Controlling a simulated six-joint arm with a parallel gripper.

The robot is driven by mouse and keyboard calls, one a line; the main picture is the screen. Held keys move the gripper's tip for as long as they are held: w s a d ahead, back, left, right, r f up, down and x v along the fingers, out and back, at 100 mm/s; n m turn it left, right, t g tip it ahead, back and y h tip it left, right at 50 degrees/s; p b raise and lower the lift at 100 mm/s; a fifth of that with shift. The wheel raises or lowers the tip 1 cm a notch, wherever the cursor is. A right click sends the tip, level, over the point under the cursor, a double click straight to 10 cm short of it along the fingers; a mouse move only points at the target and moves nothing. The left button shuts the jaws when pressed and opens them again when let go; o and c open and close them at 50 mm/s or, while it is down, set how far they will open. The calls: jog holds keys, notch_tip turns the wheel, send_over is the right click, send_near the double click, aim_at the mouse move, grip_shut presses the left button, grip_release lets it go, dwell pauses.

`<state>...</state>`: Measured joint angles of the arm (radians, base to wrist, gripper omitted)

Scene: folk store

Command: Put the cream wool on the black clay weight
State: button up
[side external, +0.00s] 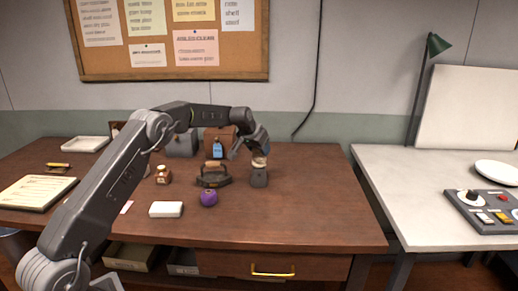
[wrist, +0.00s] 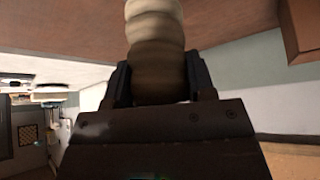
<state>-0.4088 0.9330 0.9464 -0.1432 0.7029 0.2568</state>
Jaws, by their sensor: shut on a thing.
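The cream wool (side external: 259,162) is a small pale, ridged bundle held in my gripper (side external: 252,157). In the wrist view the wool (wrist: 155,35) rises between the two fingers of my gripper (wrist: 160,85), which are shut on it. The black clay weight (side external: 259,178) is a dark grey block standing on the brown table. The wool is directly above the weight in the side view. I cannot tell whether the two touch. The weight cannot be made out in the wrist view.
A dark iron with a wooden handle (side external: 213,176) stands close left of the weight, with a purple ball (side external: 209,198) in front. A white block (side external: 166,209) and a small brown jar (side external: 163,175) are further left. The table (side external: 315,205) is clear to the right.

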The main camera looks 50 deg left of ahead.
jog(key=shift+f, duration=0.1)
jog(key=o, duration=0.9)
